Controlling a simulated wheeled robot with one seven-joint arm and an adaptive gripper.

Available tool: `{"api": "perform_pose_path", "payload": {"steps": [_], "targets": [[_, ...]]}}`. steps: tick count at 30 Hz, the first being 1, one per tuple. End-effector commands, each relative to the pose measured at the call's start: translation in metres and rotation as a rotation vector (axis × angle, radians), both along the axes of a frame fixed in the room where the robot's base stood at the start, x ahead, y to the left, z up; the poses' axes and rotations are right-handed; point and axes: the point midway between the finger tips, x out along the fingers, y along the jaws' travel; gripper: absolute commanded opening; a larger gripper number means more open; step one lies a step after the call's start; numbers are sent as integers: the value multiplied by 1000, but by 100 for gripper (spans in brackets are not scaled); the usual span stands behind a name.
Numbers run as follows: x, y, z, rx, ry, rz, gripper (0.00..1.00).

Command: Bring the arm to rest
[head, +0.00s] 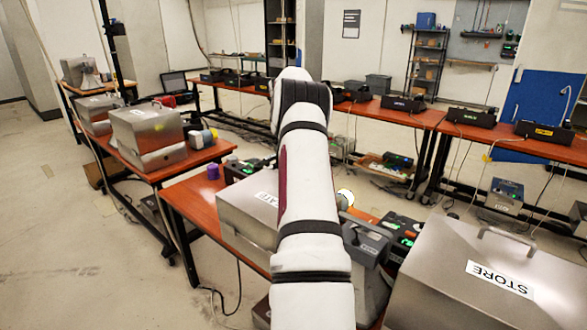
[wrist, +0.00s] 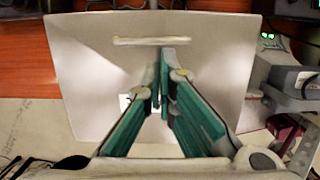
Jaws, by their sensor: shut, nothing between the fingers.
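My white and black arm (head: 305,185) rises from the bottom middle of the head view to a dark joint. My gripper does not show in that view. In the wrist view my gripper (wrist: 161,75) has teal finger pads that come together, with nothing held. Behind the fingers is a pale metal box (wrist: 215,75) with a long handle. I cannot tell how far the fingers are from it.
Orange-topped tables (head: 190,205) stand close ahead and to the left. A metal box labelled STORE (head: 450,265) is at the lower right. Another metal box (head: 240,215) is partly behind my arm. Open floor (head: 60,230) lies at left.

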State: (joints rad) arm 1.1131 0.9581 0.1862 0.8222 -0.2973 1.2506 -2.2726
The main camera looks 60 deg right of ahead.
Motion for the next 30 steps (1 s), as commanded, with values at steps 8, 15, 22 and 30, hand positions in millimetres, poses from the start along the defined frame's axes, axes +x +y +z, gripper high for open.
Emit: {"api": "perform_pose_path", "payload": {"steps": [8,15,22,30], "targets": [[2,7,41,-1,0,-1,0],[2,9,49,0,0,0,0],[11,18,56,-6,-6,-7,0],[78,128,129,-50,-96,-147,0]]}}
